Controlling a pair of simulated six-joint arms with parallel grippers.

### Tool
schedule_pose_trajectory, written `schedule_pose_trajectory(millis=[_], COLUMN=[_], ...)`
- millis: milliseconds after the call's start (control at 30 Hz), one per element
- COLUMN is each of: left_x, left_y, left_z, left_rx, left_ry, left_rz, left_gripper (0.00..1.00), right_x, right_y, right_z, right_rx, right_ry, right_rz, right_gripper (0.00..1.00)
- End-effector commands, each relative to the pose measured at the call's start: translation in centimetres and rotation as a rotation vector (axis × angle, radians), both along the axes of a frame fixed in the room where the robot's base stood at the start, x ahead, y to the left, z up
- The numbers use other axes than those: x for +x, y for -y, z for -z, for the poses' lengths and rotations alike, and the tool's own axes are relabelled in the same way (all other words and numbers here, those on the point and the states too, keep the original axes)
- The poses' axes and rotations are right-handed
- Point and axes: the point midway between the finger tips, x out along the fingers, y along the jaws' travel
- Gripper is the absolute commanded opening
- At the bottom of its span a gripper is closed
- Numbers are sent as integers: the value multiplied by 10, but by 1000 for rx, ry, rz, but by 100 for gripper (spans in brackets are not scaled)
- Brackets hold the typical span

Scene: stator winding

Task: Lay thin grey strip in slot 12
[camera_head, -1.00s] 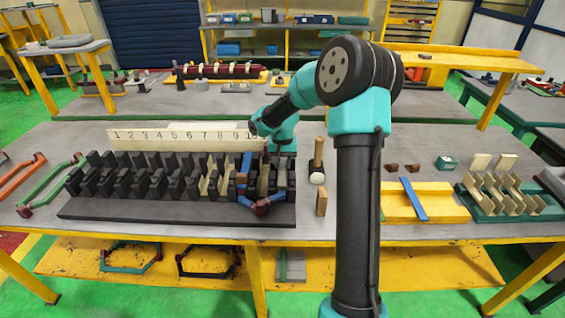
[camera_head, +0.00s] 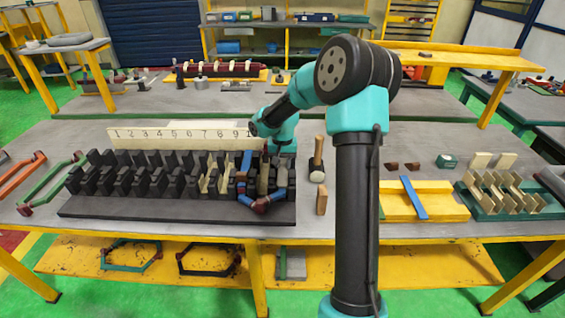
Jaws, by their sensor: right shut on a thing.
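The black slotted stator block (camera_head: 150,207) lies on the near workbench, with a number board (camera_head: 180,135) behind it. The numbers past about 10 are hidden by my right arm, so slot 12 is at the block's right end. A blue coil with dark red corners (camera_head: 262,205) sits over the right-hand slots. My right gripper (camera_head: 279,176) points down at this end, small and partly lost against the block. It is shut on the thin grey strip, which I can hardly make out. My left gripper is out of view.
A mallet (camera_head: 317,165) and a small wooden block (camera_head: 321,202) lie right of the stator. A yellow tray (camera_head: 400,207) with a blue strip and a green rack (camera_head: 510,208) of liners are farther right. Green (camera_head: 40,195) and orange coils lie at left.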

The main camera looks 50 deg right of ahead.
Motion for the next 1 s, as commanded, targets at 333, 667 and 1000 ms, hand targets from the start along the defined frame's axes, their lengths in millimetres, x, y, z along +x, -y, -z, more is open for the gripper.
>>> schedule_pose_trajectory(millis=[333, 667, 1000], left_x=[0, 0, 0], left_y=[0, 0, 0], left_z=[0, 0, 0], left_rx=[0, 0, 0], left_ry=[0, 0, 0], left_rz=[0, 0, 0], left_gripper=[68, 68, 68], right_x=[0, 0, 0], right_y=[0, 0, 0], right_z=[0, 0, 0], right_rx=[0, 0, 0], right_ry=[0, 0, 0], right_rz=[0, 0, 0], right_gripper=[49, 60, 60])
